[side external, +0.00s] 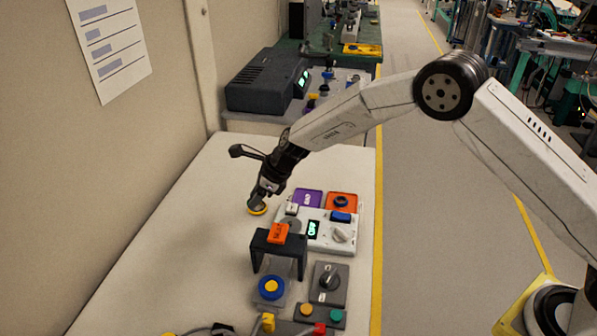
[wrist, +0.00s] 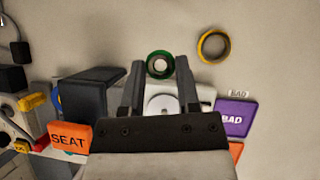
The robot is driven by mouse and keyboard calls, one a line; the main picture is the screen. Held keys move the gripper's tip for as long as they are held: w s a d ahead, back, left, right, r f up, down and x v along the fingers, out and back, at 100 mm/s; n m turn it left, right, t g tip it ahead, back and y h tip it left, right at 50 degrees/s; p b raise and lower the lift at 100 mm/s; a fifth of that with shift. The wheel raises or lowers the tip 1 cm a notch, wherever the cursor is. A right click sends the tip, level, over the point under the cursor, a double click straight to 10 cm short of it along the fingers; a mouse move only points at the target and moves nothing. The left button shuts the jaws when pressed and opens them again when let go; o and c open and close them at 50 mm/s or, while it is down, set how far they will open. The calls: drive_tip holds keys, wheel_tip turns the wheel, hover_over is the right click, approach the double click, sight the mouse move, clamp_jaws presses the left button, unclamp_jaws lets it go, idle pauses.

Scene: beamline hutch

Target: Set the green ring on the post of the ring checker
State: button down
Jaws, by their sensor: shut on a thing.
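The green ring (wrist: 160,64) is between my fingertips in the wrist view. My gripper (wrist: 160,62) is shut on it. A pale centre shows inside the ring. In the side view my gripper (side external: 259,200) is low over the bench, left of the ring checker, and the green ring cannot be made out there. The ring checker (side external: 317,245) is a white box with a lit display and a white knob. A pale round disc (wrist: 162,104) on it shows between my fingers in the wrist view. I cannot clearly make out the post.
A yellow ring (wrist: 213,45) lies on the bench right of my fingers in the wrist view. A dark bracket (wrist: 92,92) with an orange SEAT label (wrist: 70,136) stands close to the left. A purple BAD tray (wrist: 235,116) is at the right. The bench left side (side external: 190,220) is clear.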

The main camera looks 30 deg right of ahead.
drive_tip(key=r, duration=0.2)
hover_over(293, 225)
drive_tip(key=shift+d+f, duration=0.1)
drive_tip(key=shift+f, duration=0.05)
drive_tip(key=shift+f, duration=0.2)
drive_tip(key=shift+f, duration=3.15)
drive_tip(key=shift+f, duration=0.65)
drive_tip(key=shift+c, duration=1.2)
unclamp_jaws()
drive_tip(key=shift+r, duration=0.15)
drive_tip(key=v, duration=0.7)
drive_tip(key=shift+s+d+r, duration=0.15)
drive_tip(key=shift+d+r, duration=0.05)
